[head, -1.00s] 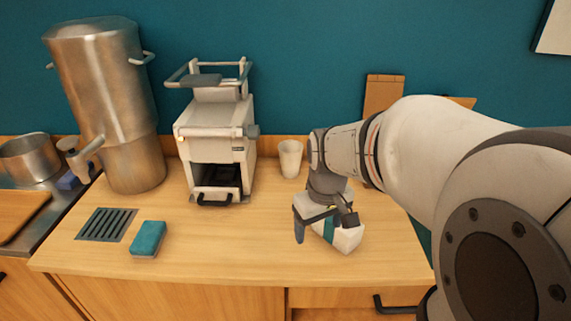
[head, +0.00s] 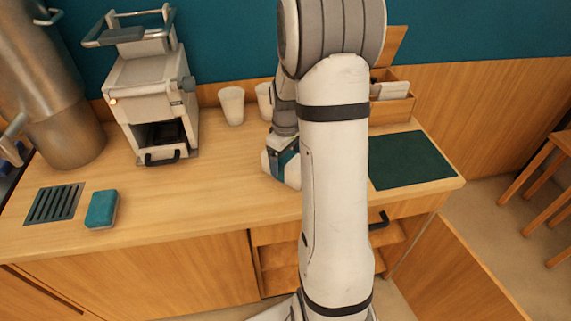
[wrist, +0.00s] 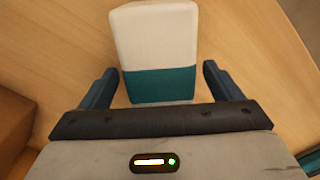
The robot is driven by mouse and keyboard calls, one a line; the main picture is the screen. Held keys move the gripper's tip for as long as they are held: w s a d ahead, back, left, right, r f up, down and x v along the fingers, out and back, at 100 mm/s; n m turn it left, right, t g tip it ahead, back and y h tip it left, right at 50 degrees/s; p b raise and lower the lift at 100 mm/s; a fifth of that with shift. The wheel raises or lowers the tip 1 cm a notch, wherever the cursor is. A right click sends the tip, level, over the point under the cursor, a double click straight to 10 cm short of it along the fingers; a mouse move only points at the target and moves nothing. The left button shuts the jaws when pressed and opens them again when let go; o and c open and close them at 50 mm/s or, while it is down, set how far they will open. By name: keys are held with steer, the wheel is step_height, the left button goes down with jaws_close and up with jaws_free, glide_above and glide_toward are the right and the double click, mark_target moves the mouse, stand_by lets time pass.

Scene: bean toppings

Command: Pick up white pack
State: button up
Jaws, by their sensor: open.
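The white pack (head: 292,178) with a teal band lies on the wooden counter (head: 215,185), partly hidden behind my arm and gripper in the head view. In the wrist view the pack (wrist: 155,38) shows its white part farther out and its teal band close to my gripper's palm. My gripper (wrist: 161,85) is open, with one dark finger on each side of the pack. A gap shows between each finger and the pack. The fingertips are mostly hidden in the head view.
Two white cups (head: 231,105) stand behind the pack. A toaster-like machine (head: 150,85), a metal urn (head: 50,90) and a teal sponge (head: 102,209) are to the left. A dark green mat (head: 410,160) and a wooden box (head: 395,108) are to the right.

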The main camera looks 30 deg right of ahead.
step_height(320, 180, down, 2)
steer(key=shift+f, duration=0.1)
steer(key=c, duration=1.2)
